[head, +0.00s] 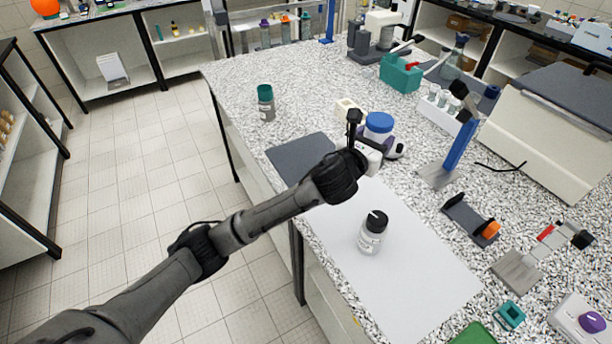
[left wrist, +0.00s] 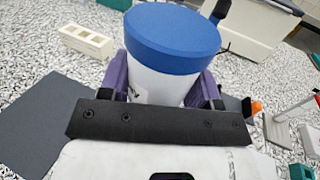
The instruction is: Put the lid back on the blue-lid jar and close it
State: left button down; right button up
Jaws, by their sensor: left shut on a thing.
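The blue-lid jar has a white body (left wrist: 160,84) and a wide blue lid (head: 378,122). The blue lid (left wrist: 172,38) sits on top of the body and looks level with it; whether it is screwed tight I cannot tell. My left gripper (head: 382,142) is shut on the jar body, its purple fingers on either side just below the lid. The jar's base is hidden by the gripper, so I cannot tell whether it touches the counter. My right gripper is in neither view.
A black-capped jar (head: 372,233) stands on the white mat (head: 425,275). A dark grey mat (head: 298,155) lies left of my gripper, with a green-capped bottle (head: 266,103) beyond. A blue stand (head: 458,145), a vial rack (head: 440,112) and a large box (head: 545,135) are on the right.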

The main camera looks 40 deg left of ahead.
pick_arm(q)
jog(key=w+a+f+n+y, duration=0.1)
jog(key=a+f+n+y, duration=0.1)
jog(key=a, duration=0.3)
jog(key=a+f+n+g+y, duration=0.1)
jog(key=a+f+n+y, duration=0.1)
jog(key=a+f+y, duration=0.1)
jog(key=shift+w+a+f+n+y, duration=0.35)
jog(key=shift+a+y, duration=0.55)
jog(key=shift+y, duration=0.3)
jog(key=shift+a+f+b, duration=0.5)
jog(key=shift+a+f, duration=0.65)
jog(key=shift+a, duration=0.8)
jog(key=shift+a+f+b, duration=0.55)
jog(key=shift+a+f, duration=0.6)
jog(key=shift+a, duration=0.75)
jog(key=shift+a+f+b, duration=0.5)
jog(key=shift+a+f, duration=0.65)
jog(key=shift+a, duration=0.8)
